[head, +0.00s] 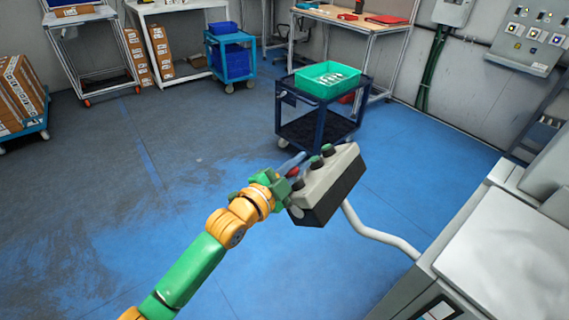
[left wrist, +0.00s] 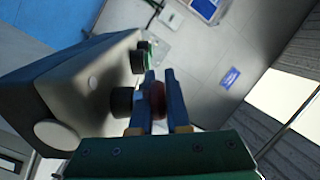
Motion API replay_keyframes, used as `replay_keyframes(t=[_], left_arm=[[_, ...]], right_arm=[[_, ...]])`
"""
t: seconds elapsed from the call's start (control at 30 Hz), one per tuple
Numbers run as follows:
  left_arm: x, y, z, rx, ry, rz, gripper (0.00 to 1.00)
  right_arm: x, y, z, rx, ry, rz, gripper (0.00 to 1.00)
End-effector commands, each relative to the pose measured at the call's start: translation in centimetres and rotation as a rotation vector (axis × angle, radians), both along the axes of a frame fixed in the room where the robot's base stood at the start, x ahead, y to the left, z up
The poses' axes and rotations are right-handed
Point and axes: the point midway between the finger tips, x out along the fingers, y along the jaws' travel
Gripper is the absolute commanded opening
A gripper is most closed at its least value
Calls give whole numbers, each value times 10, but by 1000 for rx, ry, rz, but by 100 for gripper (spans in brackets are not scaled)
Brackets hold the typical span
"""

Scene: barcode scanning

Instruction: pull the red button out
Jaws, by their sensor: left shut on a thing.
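The red button (head: 293,171) sits on the sloped face of a grey and black control box (head: 333,192), which is held up on a curved pale pipe. My left gripper (head: 292,164) reaches the box from the left and is shut on the red button. In the left wrist view, the blue fingers (left wrist: 160,95) lie on either side of the red button (left wrist: 159,100), which is partly hidden by them. The box (left wrist: 65,85) fills the left of that view. My right gripper is not in view.
Beside the red button are other dark buttons with green parts (head: 315,161), close to my fingers. A pale machine (head: 510,250) stands at the lower right. A blue cart (head: 282,128) carrying a green tray (head: 310,88) is behind the box. Open floor lies to the left.

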Motion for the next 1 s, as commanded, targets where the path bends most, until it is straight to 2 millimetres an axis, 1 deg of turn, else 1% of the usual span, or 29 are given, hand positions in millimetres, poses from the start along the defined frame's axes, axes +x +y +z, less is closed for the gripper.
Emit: replay_keyframes(t=[0.03, 0.07, 0.1, 0.13, 0.77, 0.87, 1.0], left_arm=[[2, 1, 13, -17, -27, 4, 0], [2, 1, 14, -17, -28, 4, 0], [2, 2, 14, -18, -28, 4, 25], [2, 1, 14, -18, -28, 4, 26], [1, 2, 8, -10, -18, 4, 26], [-4, 8, 7, -10, -17, 6, 26], [-21, 23, 7, -9, -19, 8, 26]], right_arm=[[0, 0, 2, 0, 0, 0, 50], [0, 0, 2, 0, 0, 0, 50], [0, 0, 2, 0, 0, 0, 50], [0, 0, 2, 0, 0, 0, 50], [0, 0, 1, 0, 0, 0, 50], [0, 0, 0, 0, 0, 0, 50], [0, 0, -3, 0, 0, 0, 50]])
